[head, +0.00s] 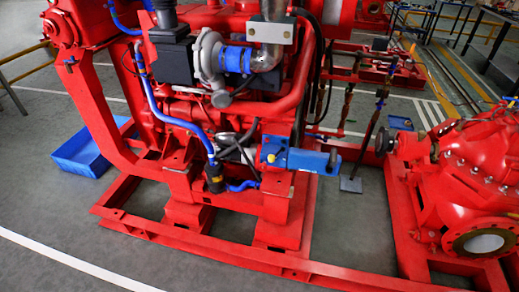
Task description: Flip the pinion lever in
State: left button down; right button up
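A red diesel pumpset fills the middle of the head view. A blue block (300,160) sticks out to the right from the lower engine side. A small yellow knob or end (271,157) shows at its left part; this may be the pinion lever, but it is too small to tell its position. A dark slim bar (371,128) stands tilted behind and to the right of the blue block, above a small grey plate (350,184). Neither of my grippers is in view.
The red base frame (190,244) runs along the floor in front of the engine. A red pump (470,180) with a round flange stands at the right. A blue crate (82,153) lies at the left. The grey floor in front is clear.

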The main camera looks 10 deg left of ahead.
aim_at(271, 157)
jog(key=i+j, duration=0.9)
jog(key=i, duration=0.15)
